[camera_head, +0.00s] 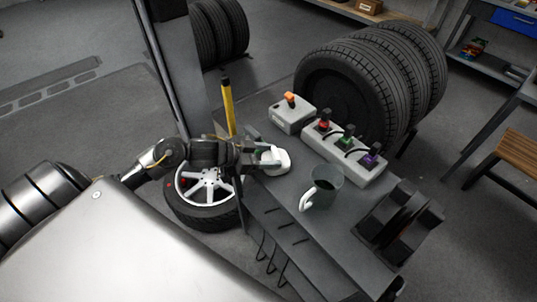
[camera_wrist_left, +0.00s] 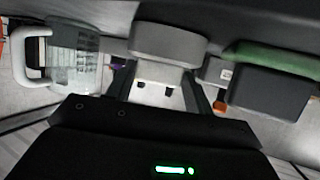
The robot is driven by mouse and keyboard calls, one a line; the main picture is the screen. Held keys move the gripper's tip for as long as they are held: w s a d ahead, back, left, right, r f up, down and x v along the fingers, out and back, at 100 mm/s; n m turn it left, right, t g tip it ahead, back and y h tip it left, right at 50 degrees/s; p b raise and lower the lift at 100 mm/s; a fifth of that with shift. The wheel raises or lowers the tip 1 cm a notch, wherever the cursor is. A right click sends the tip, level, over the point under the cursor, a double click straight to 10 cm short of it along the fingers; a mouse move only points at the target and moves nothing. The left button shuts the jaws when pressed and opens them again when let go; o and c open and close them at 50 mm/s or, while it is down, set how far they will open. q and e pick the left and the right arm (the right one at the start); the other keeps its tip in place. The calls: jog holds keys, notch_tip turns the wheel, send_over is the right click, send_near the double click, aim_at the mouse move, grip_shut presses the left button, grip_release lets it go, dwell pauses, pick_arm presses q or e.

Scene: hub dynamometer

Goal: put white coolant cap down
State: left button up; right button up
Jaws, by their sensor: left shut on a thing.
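The white coolant cap (camera_head: 278,161) shows at the left end of the dark bench in the head view. My left gripper (camera_head: 262,154) comes in from the left and is shut on the cap. The fingers partly hide it. The cap is low over the bench top; I cannot tell if it touches the surface. In the left wrist view a pale grey rounded piece sits at the middle, in front of the gripper body; I cannot tell clearly which part it is. My right gripper is in neither view.
A yellow post (camera_head: 227,108) stands behind the arm. Tyres (camera_head: 345,95) stand behind the bench.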

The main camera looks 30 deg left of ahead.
pick_arm(q)
jog(key=shift+f, duration=0.1)
jog(key=o, duration=1)
jog(key=shift+s+a, duration=0.1)
jog(key=shift+a, duration=0.05)
jog(key=v, duration=1.1)
jog(key=shift+s+a+r, duration=0.15)
jog(key=shift+s+r, duration=0.1)
jog(key=shift+s, duration=0.05)
